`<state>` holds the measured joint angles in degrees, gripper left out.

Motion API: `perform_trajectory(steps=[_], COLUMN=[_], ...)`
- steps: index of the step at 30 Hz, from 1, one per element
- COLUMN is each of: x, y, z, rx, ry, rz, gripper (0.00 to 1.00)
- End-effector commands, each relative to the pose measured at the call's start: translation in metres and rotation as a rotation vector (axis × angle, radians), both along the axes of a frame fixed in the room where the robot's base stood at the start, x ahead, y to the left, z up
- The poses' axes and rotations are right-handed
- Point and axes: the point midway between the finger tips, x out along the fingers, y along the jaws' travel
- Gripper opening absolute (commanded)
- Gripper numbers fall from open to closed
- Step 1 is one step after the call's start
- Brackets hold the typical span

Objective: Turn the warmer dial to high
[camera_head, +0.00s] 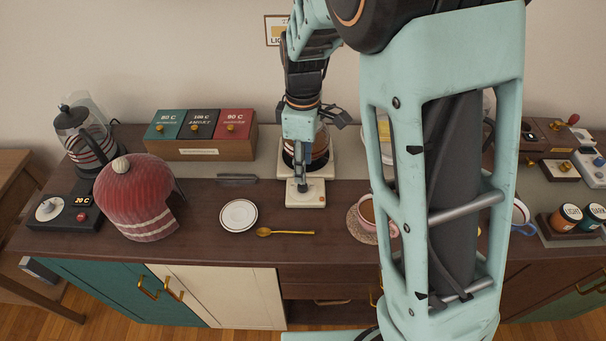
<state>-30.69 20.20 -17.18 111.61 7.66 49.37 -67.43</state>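The warmer (318,199) is a cream unit on the counter, with a glass carafe (320,150) with stripes standing on its rear part. My gripper (302,186) reaches straight down over the front part of the warmer, in front of the carafe. Its narrow dark tip is at or just above the middle of that front panel, where it covers the dial. I cannot make out the dial's pointer or setting, nor whether the fingers are shut on it. A small orange mark shows at the panel's right edge.
A red knitted cosy (138,200), a white saucer (239,215) and a gold spoon (285,232) lie to the left. Temperature-labelled boxes (198,152) stand at the back left.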

Motion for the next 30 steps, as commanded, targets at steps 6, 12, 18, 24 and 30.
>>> perform_trajectory(steps=[6,12,18,24,30], x=[-0.001,0.0,0.0,0.0,0.0], y=[0.0,0.0,0.0,0.0,0.0], z=[-0.041,-0.062,-0.066,-0.066,-0.065], rx=[-0.001,0.0,0.001,0.002,0.002], ry=[0.002,0.0,-0.001,-0.001,-0.001], rz=[-0.002,-0.002,-0.003,-0.002,-0.002], gripper=[0.36,0.36,0.36,0.31,0.09])
